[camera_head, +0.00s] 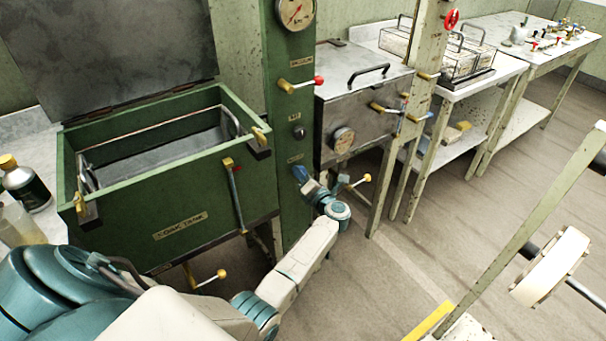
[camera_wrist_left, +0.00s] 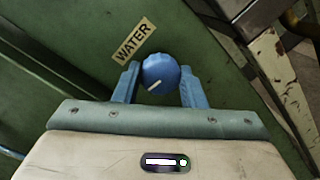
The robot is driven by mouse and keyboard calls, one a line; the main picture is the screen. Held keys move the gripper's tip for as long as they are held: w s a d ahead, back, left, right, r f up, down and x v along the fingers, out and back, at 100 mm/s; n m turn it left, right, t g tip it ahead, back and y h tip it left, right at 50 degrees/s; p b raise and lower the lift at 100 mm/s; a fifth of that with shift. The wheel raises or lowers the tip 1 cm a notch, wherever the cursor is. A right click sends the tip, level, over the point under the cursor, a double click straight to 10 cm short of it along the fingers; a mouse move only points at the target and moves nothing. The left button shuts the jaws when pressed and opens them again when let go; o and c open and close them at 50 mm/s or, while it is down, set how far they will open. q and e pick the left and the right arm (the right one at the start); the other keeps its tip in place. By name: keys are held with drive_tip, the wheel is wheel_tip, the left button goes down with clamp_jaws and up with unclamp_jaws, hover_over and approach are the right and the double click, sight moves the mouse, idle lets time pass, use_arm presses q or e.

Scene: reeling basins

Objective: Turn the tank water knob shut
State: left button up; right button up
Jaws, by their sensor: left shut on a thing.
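The water knob (camera_wrist_left: 160,74) is round and blue with a white pointer line, on the green post (camera_head: 286,130). A label reading WATER (camera_wrist_left: 134,42) is beside it in the left wrist view. My left gripper (camera_wrist_left: 158,82) has its blue fingers on both sides of the knob and is shut on it. The pointer line slants toward the lower left in that view. In the head view my left gripper (camera_head: 303,176) is at the post's lower part and hides the knob. The green tank (camera_head: 180,235), labelled soak tank, stands left of the post with its lid raised. My right gripper is not in view.
A red-tipped lever (camera_head: 302,85) and a gauge (camera_head: 295,12) are higher on the post. A metal box (camera_head: 362,95) stands to the right. A dark bottle (camera_head: 24,185) is at the left.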

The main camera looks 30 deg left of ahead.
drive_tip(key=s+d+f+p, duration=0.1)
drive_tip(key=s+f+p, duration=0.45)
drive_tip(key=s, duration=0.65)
use_arm(q)
drive_tip(key=shift+w+d+m+g+p, duration=0.1)
drive_tip(key=shift+m+g+p, duration=0.4)
drive_tip(key=shift+m, duration=2.05)
drive_tip(key=shift+s+a+m+g+p, duration=0.1)
drive_tip(key=shift+m+p, duration=0.75)
drive_tip(key=shift+m, duration=1.75)
drive_tip(key=shift+w+d+m+g+p, duration=0.1)
drive_tip(key=shift+m+g+p, duration=0.4)
drive_tip(key=shift+m, duration=2.05)
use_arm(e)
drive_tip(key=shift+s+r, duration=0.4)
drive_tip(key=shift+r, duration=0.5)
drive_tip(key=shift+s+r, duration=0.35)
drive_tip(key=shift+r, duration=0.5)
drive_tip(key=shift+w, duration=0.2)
use_arm(q)
drive_tip(key=o, duration=1)
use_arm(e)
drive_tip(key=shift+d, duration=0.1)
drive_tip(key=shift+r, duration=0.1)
